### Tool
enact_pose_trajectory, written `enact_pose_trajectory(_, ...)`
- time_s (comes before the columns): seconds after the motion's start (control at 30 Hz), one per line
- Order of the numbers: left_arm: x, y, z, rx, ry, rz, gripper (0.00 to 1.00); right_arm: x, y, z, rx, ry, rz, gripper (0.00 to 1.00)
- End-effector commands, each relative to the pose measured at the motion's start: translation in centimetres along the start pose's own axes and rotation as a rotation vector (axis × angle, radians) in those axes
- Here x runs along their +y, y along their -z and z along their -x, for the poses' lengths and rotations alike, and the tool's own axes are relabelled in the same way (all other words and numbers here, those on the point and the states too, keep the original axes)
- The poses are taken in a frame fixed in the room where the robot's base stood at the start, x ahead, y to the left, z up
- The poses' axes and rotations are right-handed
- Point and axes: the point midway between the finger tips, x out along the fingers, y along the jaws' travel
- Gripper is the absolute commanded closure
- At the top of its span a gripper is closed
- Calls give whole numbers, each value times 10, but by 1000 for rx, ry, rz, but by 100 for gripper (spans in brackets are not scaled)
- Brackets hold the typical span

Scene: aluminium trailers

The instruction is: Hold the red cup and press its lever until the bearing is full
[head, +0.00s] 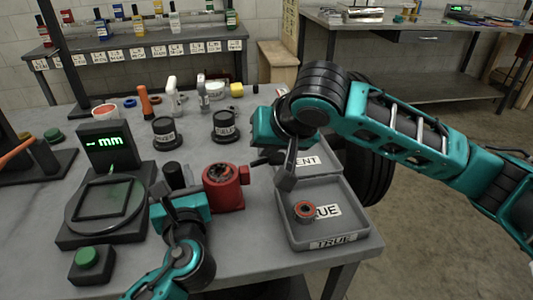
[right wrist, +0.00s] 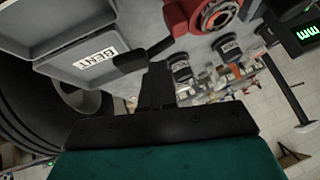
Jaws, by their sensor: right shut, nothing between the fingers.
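The red cup (head: 228,192) stands on the grey table in the middle of the head view. Its top shows a round dark opening with a red part; in the right wrist view (right wrist: 208,18) a grey ring shows inside its red rim. I cannot make out its lever for certain. My left gripper (head: 178,188) is close to the cup's left side; its fingertips are partly hidden, so its grip is unclear. My right gripper (head: 276,170) is shut and empty, to the right of the cup above the trays. A bearing ring (head: 305,212) lies in the TRUE tray.
The TRUE tray (head: 348,228) is at the table's right edge, with the BENT tray (head: 325,163) behind it. Two black labelled pots (head: 226,125) stand behind the cup. A gauge with green display (head: 106,146) and a green button (head: 88,258) are at left.

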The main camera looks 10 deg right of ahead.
Motion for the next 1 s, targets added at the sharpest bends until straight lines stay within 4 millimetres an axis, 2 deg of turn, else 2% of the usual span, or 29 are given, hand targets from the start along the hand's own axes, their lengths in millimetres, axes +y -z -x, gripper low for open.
enact_pose_trajectory(1.0,0,0,0,1,-1,2,99,7,-8,-9,-11,-8,0,100)
